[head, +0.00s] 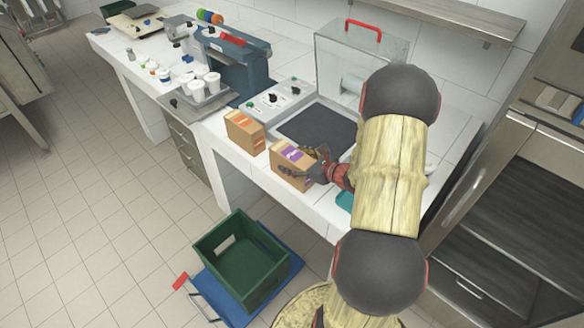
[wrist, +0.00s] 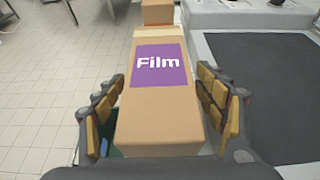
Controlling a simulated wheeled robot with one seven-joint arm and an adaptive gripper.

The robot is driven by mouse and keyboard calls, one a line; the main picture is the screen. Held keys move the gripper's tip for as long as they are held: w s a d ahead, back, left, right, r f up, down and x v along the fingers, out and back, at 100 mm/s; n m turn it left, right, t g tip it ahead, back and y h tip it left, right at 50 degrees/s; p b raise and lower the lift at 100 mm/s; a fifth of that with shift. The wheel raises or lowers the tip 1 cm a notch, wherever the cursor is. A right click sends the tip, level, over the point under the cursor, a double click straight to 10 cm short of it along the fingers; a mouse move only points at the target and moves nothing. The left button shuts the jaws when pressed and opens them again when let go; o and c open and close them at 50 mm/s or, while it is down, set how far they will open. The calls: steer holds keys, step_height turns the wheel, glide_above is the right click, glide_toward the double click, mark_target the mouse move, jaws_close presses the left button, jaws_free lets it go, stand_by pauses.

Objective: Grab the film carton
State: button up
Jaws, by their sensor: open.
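The film carton (wrist: 158,105) is a brown cardboard box with a purple label reading "Film". In the head view the film carton (head: 292,163) stands on the white counter near its front edge. My gripper (wrist: 160,115) is open in the wrist view, with one finger on each side of the carton. The carton lies between the fingers, and narrow gaps show beside it. In the head view my gripper (head: 306,170) reaches the carton from the right and covers part of it. The carton's lower end is hidden in the wrist view.
A second carton with an orange label (head: 245,132) stands left of the film carton. A dark mat (head: 318,130) lies behind them, beside a control box (head: 275,101) and a clear cover (head: 340,60). A green crate (head: 242,262) sits on a blue trolley (head: 205,285) on the floor.

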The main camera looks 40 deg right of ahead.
steer(key=shift+w+f, duration=0.15)
steer(key=shift+w, duration=0.35)
steer(key=shift+c, duration=1)
steer(key=c, duration=1.3)
